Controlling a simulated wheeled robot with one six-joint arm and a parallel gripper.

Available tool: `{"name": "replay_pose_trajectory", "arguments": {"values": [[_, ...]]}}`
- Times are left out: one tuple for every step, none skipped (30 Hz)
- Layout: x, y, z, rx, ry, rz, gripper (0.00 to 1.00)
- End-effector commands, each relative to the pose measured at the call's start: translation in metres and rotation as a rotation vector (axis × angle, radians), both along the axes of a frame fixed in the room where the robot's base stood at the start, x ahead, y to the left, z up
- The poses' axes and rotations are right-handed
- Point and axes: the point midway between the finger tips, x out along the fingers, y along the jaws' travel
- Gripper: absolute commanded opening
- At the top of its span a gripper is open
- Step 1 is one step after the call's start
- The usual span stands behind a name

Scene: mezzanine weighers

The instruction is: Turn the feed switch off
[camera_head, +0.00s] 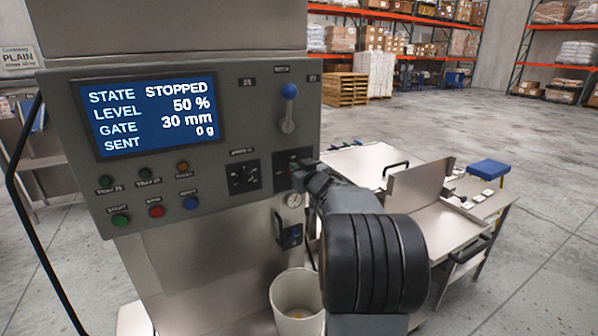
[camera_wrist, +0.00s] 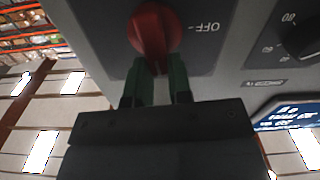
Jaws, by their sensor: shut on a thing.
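The feed switch is a red rotary knob (camera_wrist: 153,28) on a dark plate (camera_wrist: 215,45) of the machine's control panel. The wrist view is upside down, and the word OFF stands right of the knob there. The knob's grip bar points down in that view, toward my gripper, not at OFF. My gripper (camera_wrist: 158,72) is shut on the knob's bar, one green finger on each side. In the head view my gripper (camera_head: 308,178) is at the lower right of the panel and hides most of the knob; the dark switch plate (camera_head: 281,170) shows beside it.
The panel screen (camera_head: 150,115) reads STOPPED, level 50 %, gate 30 mm, sent 0 g. A blue-tipped lever (camera_head: 289,92), a black dial (camera_head: 243,176) and several buttons (camera_head: 156,211) are near. A white bucket (camera_head: 297,290) stands below. Steel benches (camera_head: 365,165) are at right.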

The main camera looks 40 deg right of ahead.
Motion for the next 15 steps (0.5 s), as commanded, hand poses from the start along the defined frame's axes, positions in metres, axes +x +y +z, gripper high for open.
{"name": "replay_pose_trajectory", "arguments": {"values": [[0.0,0.001,-0.003,-0.038,0.003,0.0,0.0],[0.0,0.002,-0.003,-0.062,0.005,0.0,0.0],[0.001,0.003,-0.004,-0.096,0.01,0.001,0.0],[0.001,0.004,-0.004,-0.122,0.014,0.001,0.0],[0.001,0.004,-0.005,-0.15,0.018,0.0,0.0],[0.001,0.005,-0.005,-0.188,0.023,0.0,0.0],[0.001,0.006,-0.005,-0.216,0.027,0.0,0.0],[0.001,0.007,-0.005,-0.245,0.031,0.0,0.0],[0.001,0.007,-0.006,-0.283,0.035,0.001,0.0],[0.001,0.008,-0.006,-0.311,0.038,0.001,0.0],[0.001,0.009,-0.006,-0.34,0.044,0.0,0.0],[0.001,0.009,-0.007,-0.378,0.05,0.0,0.0],[0.001,0.01,-0.007,-0.405,0.053,0.0,0.0],[0.001,0.011,-0.008,-0.433,0.056,0.001,0.0],[0.002,0.012,-0.008,-0.471,0.061,0.001,0.0]]}}
